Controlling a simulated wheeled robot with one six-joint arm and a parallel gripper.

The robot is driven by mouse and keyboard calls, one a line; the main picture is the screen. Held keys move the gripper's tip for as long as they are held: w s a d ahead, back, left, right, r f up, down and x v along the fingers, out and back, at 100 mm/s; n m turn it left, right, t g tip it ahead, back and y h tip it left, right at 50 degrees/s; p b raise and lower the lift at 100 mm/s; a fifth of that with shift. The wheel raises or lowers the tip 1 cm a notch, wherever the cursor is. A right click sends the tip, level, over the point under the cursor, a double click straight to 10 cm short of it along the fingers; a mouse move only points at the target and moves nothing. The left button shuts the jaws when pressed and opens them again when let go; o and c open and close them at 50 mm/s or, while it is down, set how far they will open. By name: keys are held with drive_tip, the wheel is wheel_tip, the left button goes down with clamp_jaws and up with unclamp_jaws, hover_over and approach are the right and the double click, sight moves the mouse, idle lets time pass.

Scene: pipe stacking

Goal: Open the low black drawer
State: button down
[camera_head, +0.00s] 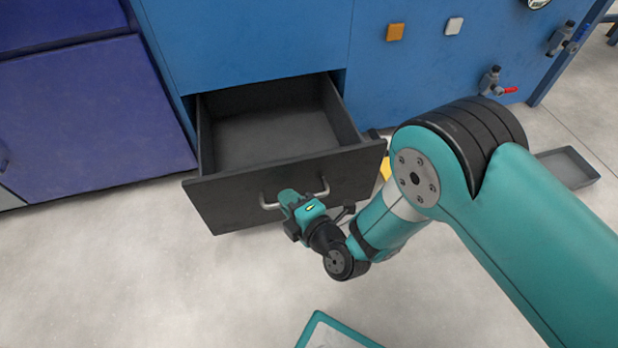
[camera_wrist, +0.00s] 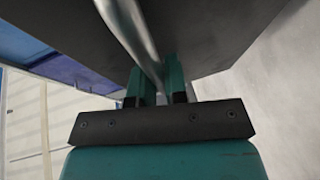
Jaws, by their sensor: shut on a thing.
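The low black drawer (camera_head: 225,196) is pulled well out of the blue cabinet in the head view. Its inside looks empty. Its metal bar handle (camera_head: 322,186) is on the front panel. My gripper (camera_head: 297,200) is at the handle, shut on it near the middle of the bar. In the wrist view the handle (camera_wrist: 128,25) runs down between the two teal fingers (camera_wrist: 158,82), under the dark drawer front (camera_wrist: 215,35). The exact contact of the fingertips is partly hidden.
The blue cabinet (camera_head: 250,40) stands behind, with a purple-blue cabinet (camera_head: 85,110) at the left. A red-handled valve (camera_head: 492,85) sticks out at the right. A grey tray (camera_head: 568,168) lies on the floor at right. The floor (camera_head: 130,280) in front of the drawer is clear at left.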

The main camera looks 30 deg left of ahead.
drive_tip(key=shift+s+d, duration=0.25)
drive_tip(key=shift+w, duration=0.1)
drive_tip(key=c, duration=1.2)
unclamp_jaws()
drive_tip(key=shift+w+d, duration=0.1)
drive_tip(key=shift+o, duration=0.2)
